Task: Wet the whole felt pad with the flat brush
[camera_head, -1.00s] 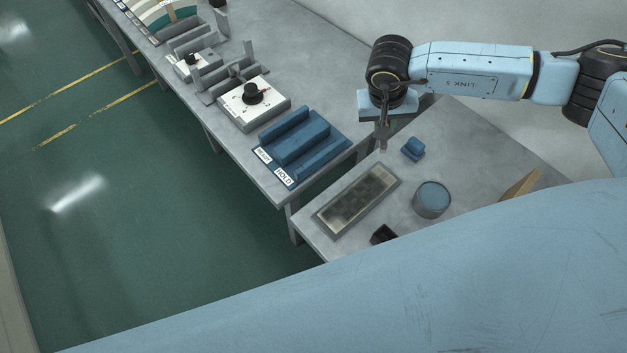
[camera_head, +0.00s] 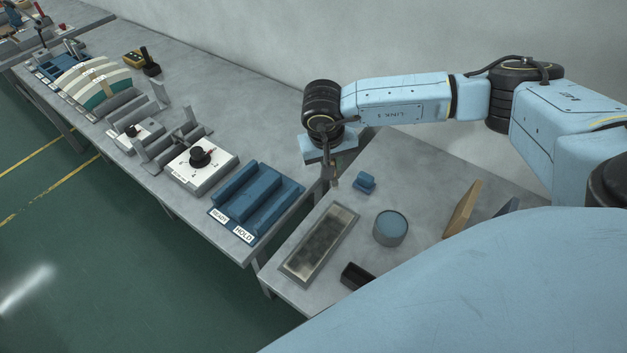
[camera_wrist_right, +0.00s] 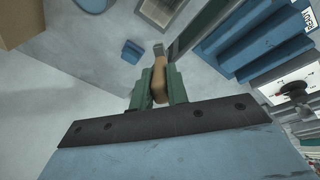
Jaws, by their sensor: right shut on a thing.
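The felt pad (camera_head: 321,243) lies in a shallow grey tray (camera_head: 292,276) on the near table. Its surface is patchy, with dark areas in the middle and paler areas towards the ends. My right gripper (camera_head: 327,166) is beyond the pad's far end. In the right wrist view its green fingers (camera_wrist_right: 158,86) are shut on the wooden handle of the flat brush (camera_wrist_right: 160,72). The brush's grey end points away from the fingers. In the head view the brush (camera_head: 333,183) hangs down near the tray's far end; I cannot tell whether it touches anything. My left gripper is not in view.
A round pot of blue-grey liquid (camera_head: 390,228) stands right of the tray. A small blue block (camera_head: 365,183) sits behind it. A dark open box (camera_head: 357,275) is near the front. A brown board (camera_head: 462,209) stands further right. A blue HOLD fixture (camera_head: 256,203) is on the left bench.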

